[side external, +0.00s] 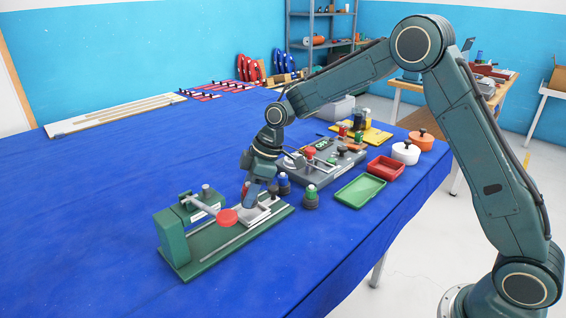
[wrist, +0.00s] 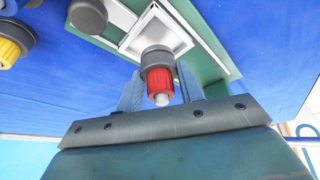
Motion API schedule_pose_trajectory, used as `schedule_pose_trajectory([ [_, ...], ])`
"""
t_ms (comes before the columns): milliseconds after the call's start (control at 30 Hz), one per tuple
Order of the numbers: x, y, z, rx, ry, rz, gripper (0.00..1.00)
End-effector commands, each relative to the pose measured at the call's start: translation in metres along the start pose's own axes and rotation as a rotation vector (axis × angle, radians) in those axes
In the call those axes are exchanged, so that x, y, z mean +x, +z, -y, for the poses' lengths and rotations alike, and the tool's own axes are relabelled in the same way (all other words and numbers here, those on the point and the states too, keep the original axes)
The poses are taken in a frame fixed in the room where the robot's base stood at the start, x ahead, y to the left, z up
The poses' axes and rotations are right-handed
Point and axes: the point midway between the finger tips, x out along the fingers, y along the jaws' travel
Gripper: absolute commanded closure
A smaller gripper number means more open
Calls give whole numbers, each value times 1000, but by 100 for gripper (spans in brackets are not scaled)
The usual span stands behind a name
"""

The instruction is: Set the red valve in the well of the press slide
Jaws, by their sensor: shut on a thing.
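The red valve (wrist: 160,82) is between my gripper's fingers in the wrist view, with its dark collar toward the press slide and a pale tip toward me. My gripper (wrist: 161,88) is shut on it. The pale square press slide (wrist: 184,43) lies just beyond the valve, which hides part of the well. I cannot tell whether the collar touches the well. In the side view my gripper (side external: 248,196) points down at the slide (side external: 264,212), and only a bit of red shows at the fingers. The green press (side external: 182,238) stands to the left on its base plate.
The press's red round part (side external: 228,216) is close left of my gripper. A green-topped valve (side external: 311,197) stands to the right, near a grey panel box (side external: 331,173). A green tray (side external: 360,191) and red tray (side external: 386,168) lie farther right. The blue table is clear at the front.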

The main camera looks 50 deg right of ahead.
Motion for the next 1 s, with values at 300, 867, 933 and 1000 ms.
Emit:
schedule_pose_trajectory([
  [300, 21, 9, 0, 0, 0, 0, 86],
  [867, 24, 10, 0, 0, 0, 1, 41],
  [933, 24, 10, 0, 1, 0, 1, 41],
  [1000, 24, 10, 0, 1, 0, 1, 41],
])
